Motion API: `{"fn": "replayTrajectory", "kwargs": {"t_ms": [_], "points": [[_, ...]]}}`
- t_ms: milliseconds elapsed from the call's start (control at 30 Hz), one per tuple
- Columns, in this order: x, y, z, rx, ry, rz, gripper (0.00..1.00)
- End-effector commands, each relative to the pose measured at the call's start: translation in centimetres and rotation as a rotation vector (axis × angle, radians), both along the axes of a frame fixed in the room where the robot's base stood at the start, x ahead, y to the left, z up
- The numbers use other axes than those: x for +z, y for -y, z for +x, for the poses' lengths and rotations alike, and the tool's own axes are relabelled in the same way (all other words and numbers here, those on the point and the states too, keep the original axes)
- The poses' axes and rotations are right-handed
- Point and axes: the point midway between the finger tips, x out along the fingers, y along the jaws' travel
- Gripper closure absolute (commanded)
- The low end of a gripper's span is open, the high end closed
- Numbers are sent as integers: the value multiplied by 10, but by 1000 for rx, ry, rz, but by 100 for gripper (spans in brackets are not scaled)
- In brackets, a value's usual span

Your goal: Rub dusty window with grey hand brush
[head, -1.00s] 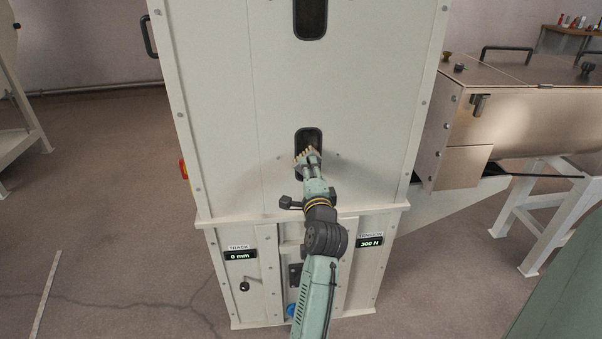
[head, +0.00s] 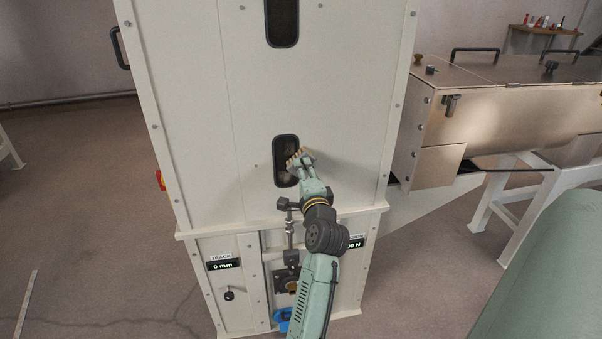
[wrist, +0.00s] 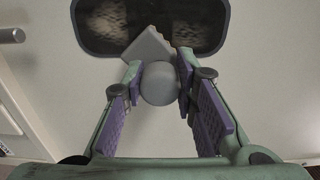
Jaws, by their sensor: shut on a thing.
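My gripper (head: 307,169) is in front of the tall white cabinet, at the right side of its lower dark window. In the wrist view my gripper (wrist: 160,88) is shut on the grey hand brush (wrist: 150,50), whose rounded grey handle sits between the fingers. The brush head is tilted and overlaps the near edge of the dusty window (wrist: 105,22), which has a black frame and smeary, mottled glass. In the head view the window (head: 286,177) shows left of the brush (head: 299,157). I cannot tell whether the bristles touch the glass.
A second dark window (head: 282,18) is higher on the cabinet (head: 220,120). Below are a display reading 0 mm (head: 223,265) and a small black crank (head: 229,294). A metal tank (head: 500,105) stands to the right. Open floor (head: 80,210) lies to the left.

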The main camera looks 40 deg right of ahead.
Motion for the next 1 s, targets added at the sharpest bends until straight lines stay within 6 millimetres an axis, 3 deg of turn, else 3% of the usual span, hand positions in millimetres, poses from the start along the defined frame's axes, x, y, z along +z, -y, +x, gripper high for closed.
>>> {"fn": "replayTrajectory", "kwargs": {"t_ms": [67,1000], "points": [[9,-1,2,2,4,-3,96],[7,-55,31,4,3,-2,96]]}}
